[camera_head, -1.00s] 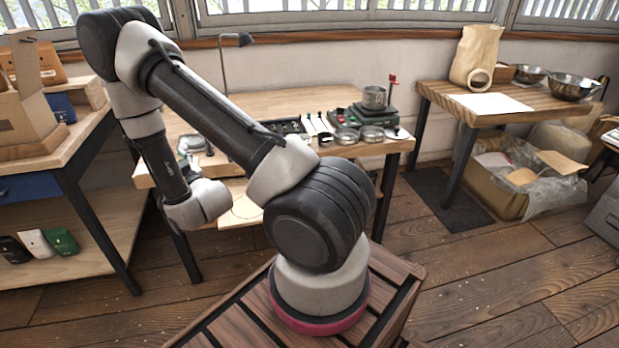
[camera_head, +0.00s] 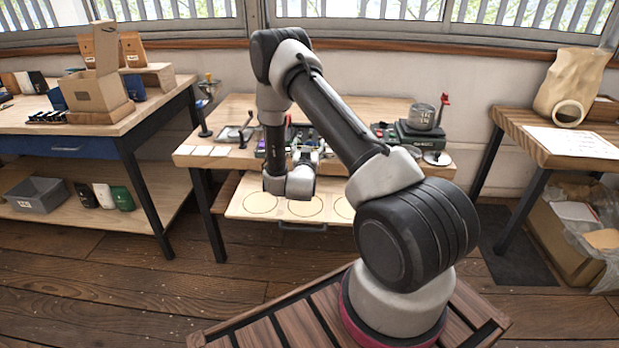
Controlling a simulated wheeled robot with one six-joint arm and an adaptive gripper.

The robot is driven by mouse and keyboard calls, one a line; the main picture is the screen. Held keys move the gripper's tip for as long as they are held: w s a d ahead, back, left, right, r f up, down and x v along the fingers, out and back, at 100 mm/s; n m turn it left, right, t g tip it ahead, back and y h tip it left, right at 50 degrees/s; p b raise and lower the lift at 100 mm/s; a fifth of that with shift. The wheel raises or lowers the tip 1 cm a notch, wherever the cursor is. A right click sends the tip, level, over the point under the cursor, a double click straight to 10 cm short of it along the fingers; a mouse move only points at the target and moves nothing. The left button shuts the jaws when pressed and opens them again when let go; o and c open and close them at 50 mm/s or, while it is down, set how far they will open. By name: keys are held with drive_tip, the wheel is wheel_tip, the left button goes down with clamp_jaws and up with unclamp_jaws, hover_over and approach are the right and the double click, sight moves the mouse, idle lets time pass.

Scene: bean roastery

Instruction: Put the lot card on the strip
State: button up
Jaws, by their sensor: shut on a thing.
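My gripper (camera_head: 309,152) is partly in view just past my wrist, over the front of the middle table (camera_head: 240,108). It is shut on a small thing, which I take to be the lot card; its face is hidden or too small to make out.
A pulled-out board with circles (camera_head: 238,208) juts from under the table. A scale (camera_head: 408,134) with a metal pot (camera_head: 421,116) stands at the table's right. A bench (camera_head: 165,87) with cardboard boxes stands left, another table (camera_head: 515,122) right.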

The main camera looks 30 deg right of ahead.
wheel_tip(320, 180, down, 8)
drive_tip(key=shift+r, duration=0.1)
idle(0.4)
drive_tip(key=o, duration=1)
drive_tip(key=shift+a, duration=0.1)
drive_tip(key=shift+o, duration=0.2)
